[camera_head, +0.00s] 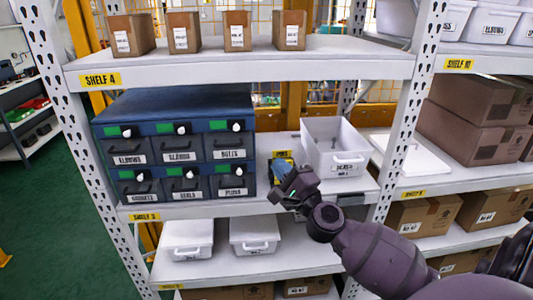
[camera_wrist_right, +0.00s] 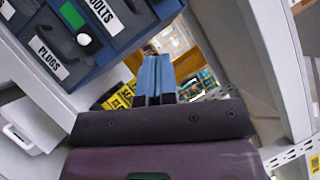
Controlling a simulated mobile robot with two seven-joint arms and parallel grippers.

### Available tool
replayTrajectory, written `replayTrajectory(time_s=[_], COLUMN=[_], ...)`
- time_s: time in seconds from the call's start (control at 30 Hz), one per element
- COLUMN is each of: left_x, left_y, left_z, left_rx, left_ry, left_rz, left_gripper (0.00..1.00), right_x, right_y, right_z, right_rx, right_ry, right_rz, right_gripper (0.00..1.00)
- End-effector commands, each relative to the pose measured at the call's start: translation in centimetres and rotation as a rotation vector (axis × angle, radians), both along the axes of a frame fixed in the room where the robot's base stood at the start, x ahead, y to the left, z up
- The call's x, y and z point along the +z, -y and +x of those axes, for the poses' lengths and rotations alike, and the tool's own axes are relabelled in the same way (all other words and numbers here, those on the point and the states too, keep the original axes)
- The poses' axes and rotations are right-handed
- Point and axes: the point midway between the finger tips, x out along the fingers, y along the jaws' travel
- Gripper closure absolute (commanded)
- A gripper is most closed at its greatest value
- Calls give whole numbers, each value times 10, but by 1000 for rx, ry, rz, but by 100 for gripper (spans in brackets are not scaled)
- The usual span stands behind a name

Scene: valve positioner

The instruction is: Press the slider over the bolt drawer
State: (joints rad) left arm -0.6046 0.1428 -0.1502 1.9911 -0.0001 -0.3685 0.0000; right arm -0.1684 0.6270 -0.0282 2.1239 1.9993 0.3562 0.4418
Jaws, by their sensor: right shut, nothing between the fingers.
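A blue drawer cabinet (camera_head: 180,105) stands on the middle shelf with two rows of labelled drawers. The bolts drawer (camera_head: 230,147) is at the top right of it. Over that drawer is a slider with a white knob (camera_head: 237,126) at the right end and green showing to its left. My right gripper (camera_head: 279,169) is to the right of the cabinet, apart from it and lower than the slider. Its blue fingers (camera_wrist_right: 155,80) are shut and empty in the wrist view. That view shows the BOLTS label (camera_wrist_right: 103,12) and the plugs slider knob (camera_wrist_right: 85,40). My left gripper is out of view.
A white bin (camera_head: 335,145) stands right of my gripper on the same shelf. A yellow label (camera_head: 282,154) is just behind the gripper. The upper shelf (camera_head: 240,66) overhangs the cabinet. A metal upright (camera_head: 404,115) stands at the right. White boxes (camera_head: 188,238) are below.

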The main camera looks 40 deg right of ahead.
Motion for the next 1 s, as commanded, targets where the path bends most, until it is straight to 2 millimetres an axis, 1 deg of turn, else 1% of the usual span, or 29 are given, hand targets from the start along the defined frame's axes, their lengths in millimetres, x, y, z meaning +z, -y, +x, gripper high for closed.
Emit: replayTrajectory(time_s=[0.1,0.6,0.8,1.0], left_x=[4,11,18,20], left_y=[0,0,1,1], left_z=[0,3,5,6], left_rx=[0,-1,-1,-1], left_ry=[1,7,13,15], left_rz=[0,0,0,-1], left_gripper=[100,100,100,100], right_x=[7,32,43,46], right_y=[1,5,-12,-19], right_z=[15,90,105,112], right_rx=[0,1,1,-1], right_ry=[3,2,3,1], right_rz=[-2,-2,-1,-2], right_gripper=[100,100,100,100])
